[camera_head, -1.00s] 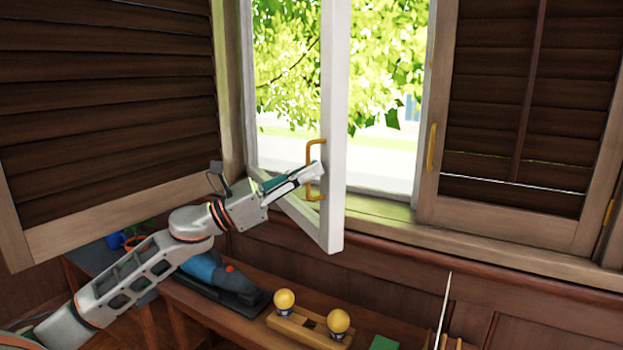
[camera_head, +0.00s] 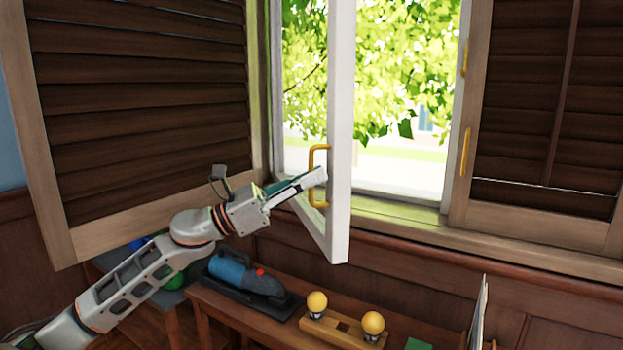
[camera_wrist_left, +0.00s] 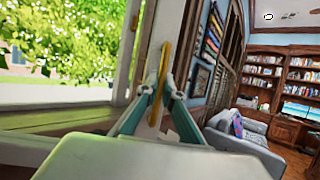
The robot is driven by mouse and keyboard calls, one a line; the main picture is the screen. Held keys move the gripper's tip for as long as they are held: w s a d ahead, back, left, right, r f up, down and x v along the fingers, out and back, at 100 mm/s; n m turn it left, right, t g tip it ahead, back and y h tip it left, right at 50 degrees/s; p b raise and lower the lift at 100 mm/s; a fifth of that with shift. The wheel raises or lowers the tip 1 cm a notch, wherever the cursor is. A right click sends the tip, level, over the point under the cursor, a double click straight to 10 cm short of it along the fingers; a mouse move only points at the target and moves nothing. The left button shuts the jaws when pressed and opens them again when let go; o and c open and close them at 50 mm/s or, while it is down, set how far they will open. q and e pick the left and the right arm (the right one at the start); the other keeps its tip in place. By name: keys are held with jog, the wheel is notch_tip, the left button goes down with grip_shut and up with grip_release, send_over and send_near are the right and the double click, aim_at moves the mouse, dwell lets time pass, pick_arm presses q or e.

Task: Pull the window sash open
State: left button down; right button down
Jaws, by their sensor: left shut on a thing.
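The white window sash (camera_head: 340,130) stands swung inward from its frame, edge toward me in the head view. Its yellow handle (camera_head: 313,158) is on the face toward the left. My left gripper (camera_head: 318,179) reaches in from the left and is shut on the handle. In the left wrist view the handle (camera_wrist_left: 160,75) stands upright between the two fingers of my left gripper (camera_wrist_left: 160,92), and the sash (camera_wrist_left: 150,45) is just behind it. The handle's grasped stretch is partly hidden by the fingers. My right gripper is not in view.
A louvred shutter (camera_head: 140,110) stands open at the left, behind my arm. Another shutter (camera_head: 550,110) is at the right. Below the sill, a wooden bench (camera_head: 225,310) holds a blue tool (camera_head: 245,275) and a block with yellow knobs (camera_head: 345,327). The left wrist view shows a sofa (camera_wrist_left: 235,135) and bookcases.

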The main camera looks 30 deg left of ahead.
pick_arm(q)
jog(key=c, duration=2.5)
grip_release()
jog(key=shift+a, duration=0.1)
jog(key=v, duration=1.2)
jog(key=shift+w+f, duration=0.1)
